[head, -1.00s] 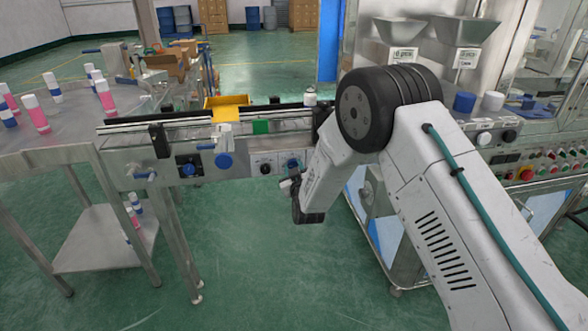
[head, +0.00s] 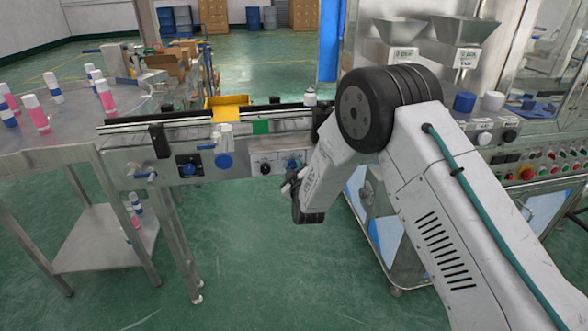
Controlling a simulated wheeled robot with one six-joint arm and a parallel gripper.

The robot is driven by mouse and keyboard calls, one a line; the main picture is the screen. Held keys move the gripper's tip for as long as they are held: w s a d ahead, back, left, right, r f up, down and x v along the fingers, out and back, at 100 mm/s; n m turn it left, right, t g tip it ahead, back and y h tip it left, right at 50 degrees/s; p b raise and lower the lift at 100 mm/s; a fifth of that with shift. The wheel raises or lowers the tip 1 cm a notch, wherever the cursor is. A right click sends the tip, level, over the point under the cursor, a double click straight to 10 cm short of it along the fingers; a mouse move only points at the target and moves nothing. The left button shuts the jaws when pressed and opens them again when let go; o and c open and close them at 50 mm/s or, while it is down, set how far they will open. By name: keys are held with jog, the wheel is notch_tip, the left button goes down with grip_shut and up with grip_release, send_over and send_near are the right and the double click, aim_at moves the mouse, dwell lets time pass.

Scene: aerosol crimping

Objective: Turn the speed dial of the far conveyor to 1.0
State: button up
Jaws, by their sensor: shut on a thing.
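The conveyor (head: 240,143) runs across the middle of the head view, with controls on its front face. At the right end of these is a dial with a blue plate (head: 293,163), partly hidden by my gripper (head: 290,182). My gripper is shut at this dial, its fingers small and mostly hidden by my wrist. The knob's pointer and scale cannot be read.
A steel table (head: 50,145) with several pink, blue and white bottles stands at the left. A machine with two hoppers (head: 463,30) and a button panel (head: 550,166) stands at the right. The green floor in front of the conveyor is clear.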

jog(key=o, duration=1)
jog(key=shift+a, duration=0.1)
jog(key=shift+v, duration=3.95)
